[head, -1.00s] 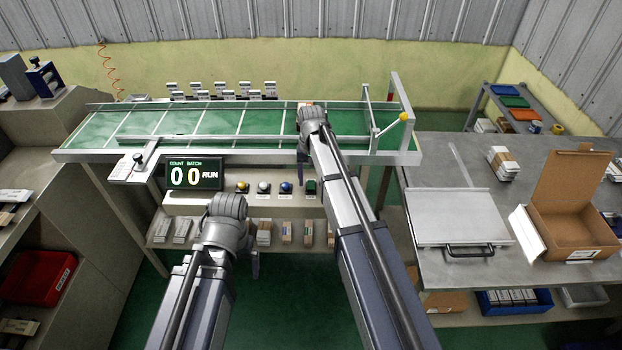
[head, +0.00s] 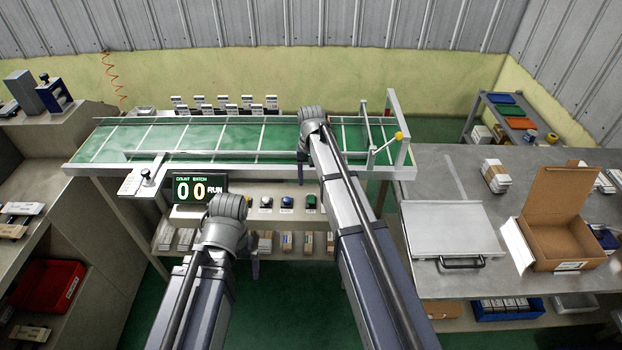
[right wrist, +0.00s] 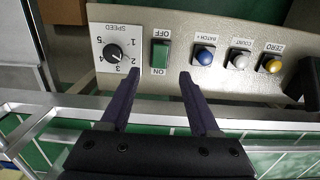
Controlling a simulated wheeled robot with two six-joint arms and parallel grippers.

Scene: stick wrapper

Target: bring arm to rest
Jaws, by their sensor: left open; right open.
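My right gripper (right wrist: 160,88) is open in the right wrist view, with nothing between its fingers. Its fingers lie over the front edge of the control panel (right wrist: 245,85), with the green on/off switch (right wrist: 160,55) showing beyond the gap between the tips. In the head view my right arm reaches over the front rail of the green conveyor (head: 220,138), and a finger (head: 301,173) hangs below the wrist. My left gripper (head: 254,268) is low, in front of the lower shelf; its wrist hides most of it, and I see nothing held.
The counter display (head: 200,188) reads 00 and RUN. A grey table (head: 400,165) at the right carries an open cardboard box (head: 560,240) and a metal plate (head: 450,230). A shelf (head: 75,190) with a red bin (head: 45,285) stands at the left. Green floor shows between.

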